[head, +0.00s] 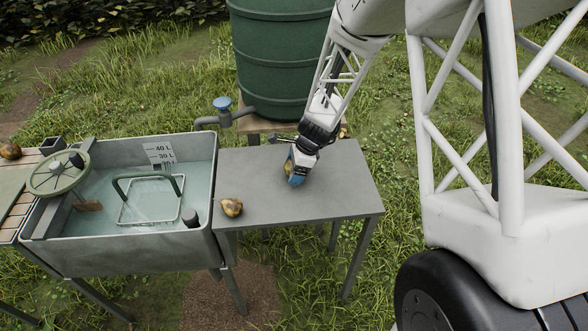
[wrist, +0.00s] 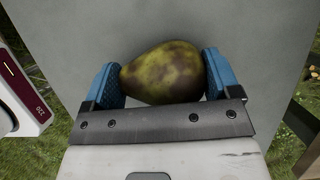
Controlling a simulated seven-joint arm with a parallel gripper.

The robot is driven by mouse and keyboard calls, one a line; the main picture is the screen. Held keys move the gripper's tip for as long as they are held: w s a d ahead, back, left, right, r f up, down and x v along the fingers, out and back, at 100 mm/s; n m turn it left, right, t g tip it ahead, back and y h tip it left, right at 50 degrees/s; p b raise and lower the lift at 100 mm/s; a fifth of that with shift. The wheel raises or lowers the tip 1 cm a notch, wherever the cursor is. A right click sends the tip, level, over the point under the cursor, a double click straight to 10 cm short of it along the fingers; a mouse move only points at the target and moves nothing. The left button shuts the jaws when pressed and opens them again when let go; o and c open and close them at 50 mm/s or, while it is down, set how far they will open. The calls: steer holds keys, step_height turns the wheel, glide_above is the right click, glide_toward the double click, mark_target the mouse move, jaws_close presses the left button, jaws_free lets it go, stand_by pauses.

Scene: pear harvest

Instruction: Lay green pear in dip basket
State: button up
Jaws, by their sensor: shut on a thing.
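My gripper (head: 296,180) is low over the right part of the grey table beside the basin. In the wrist view its blue fingers (wrist: 163,82) are shut on the green pear (wrist: 162,72), which has brown patches and lies crosswise between them. The head view mostly hides this pear behind the fingers; I cannot tell whether it touches the table. The dip basket (head: 150,177), a wire frame with a dark green handle, sits in the water of the basin, left of my gripper. I see no fruit in it.
A yellow-brown pear (head: 231,207) lies on the grey table (head: 335,195) near the basin (head: 218,185). A handwheel (head: 58,172) stands at the basin's left. A blue-handled tap (head: 222,104) on the green barrel (head: 280,60) is behind. Another dark fruit (head: 10,151) lies far left.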

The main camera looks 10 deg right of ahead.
steer(key=shift+r, duration=0.8)
step_height(320, 180, up, 2)
steer(key=shift+r, duration=0.1)
steer(key=s, duration=0.5)
steer(key=s+d, duration=0.1)
steer(key=s, duration=0.4)
steer(key=s+d+r, duration=0.1)
steer(key=s, duration=0.4)
steer(key=shift+s+d, duration=0.25)
steer(key=shift+s, duration=0.15)
